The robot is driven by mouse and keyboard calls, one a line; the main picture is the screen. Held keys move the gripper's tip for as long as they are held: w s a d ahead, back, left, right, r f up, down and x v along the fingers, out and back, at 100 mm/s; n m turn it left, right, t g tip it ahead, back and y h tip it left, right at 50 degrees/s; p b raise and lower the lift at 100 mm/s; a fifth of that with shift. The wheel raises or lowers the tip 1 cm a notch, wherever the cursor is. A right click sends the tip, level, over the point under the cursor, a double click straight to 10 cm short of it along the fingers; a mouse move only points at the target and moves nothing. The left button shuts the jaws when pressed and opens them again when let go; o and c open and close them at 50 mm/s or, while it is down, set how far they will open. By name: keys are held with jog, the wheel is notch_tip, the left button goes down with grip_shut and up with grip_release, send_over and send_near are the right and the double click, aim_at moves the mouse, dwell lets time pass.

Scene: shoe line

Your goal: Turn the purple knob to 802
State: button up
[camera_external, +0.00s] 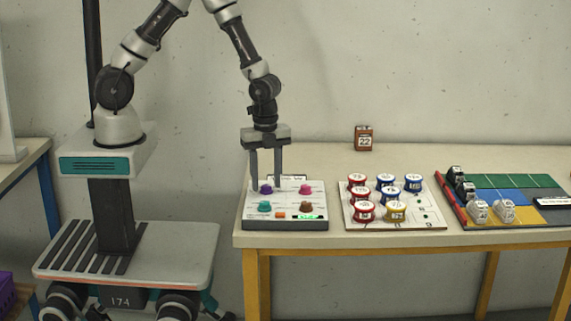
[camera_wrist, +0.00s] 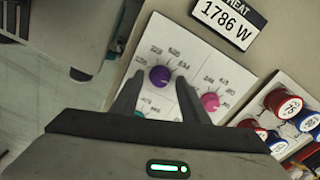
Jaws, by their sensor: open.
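The purple knob (camera_external: 266,189) is at the back left of a white control panel (camera_external: 285,224) on the table. It also shows in the wrist view (camera_wrist: 160,76), with small number labels around it; I cannot read 802 among them. My gripper (camera_external: 266,184) points straight down over the panel, with one finger on each side of the purple knob. In the wrist view the open fingers (camera_wrist: 161,82) flank the knob, with a gap to each side. Whether the fingertips are at knob height is hard to tell.
A pink knob (camera_external: 305,188) sits right of the purple one, a teal knob (camera_external: 264,207) in front and a brown knob (camera_external: 306,207) diagonally. A board (camera_external: 425,224) with coloured spools stands to the right. A sign reading 1786 W (camera_wrist: 230,22) is behind the panel.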

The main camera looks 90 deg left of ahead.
notch_tip(320, 180, up, 17)
jog(key=p, duration=0.2)
jog(key=shift+r, duration=0.2)
dwell(0.5)
notch_tip(320, 180, up, 11)
jog(key=n+t+y+p, duration=0.1)
jog(key=n+t+p, duration=0.1)
jog(key=n, duration=0.4)
send_over(266, 185)
jog(key=s, duration=0.6)
jog(key=s+r+n+t+h+p, duration=0.1)
jog(key=s+r+n+t, duration=0.2)
jog(key=s+r+n, duration=0.4)
jog(key=s+n, duration=0.1)
jog(key=s, duration=0.2)
jog(key=shift+r+t, duration=0.3)
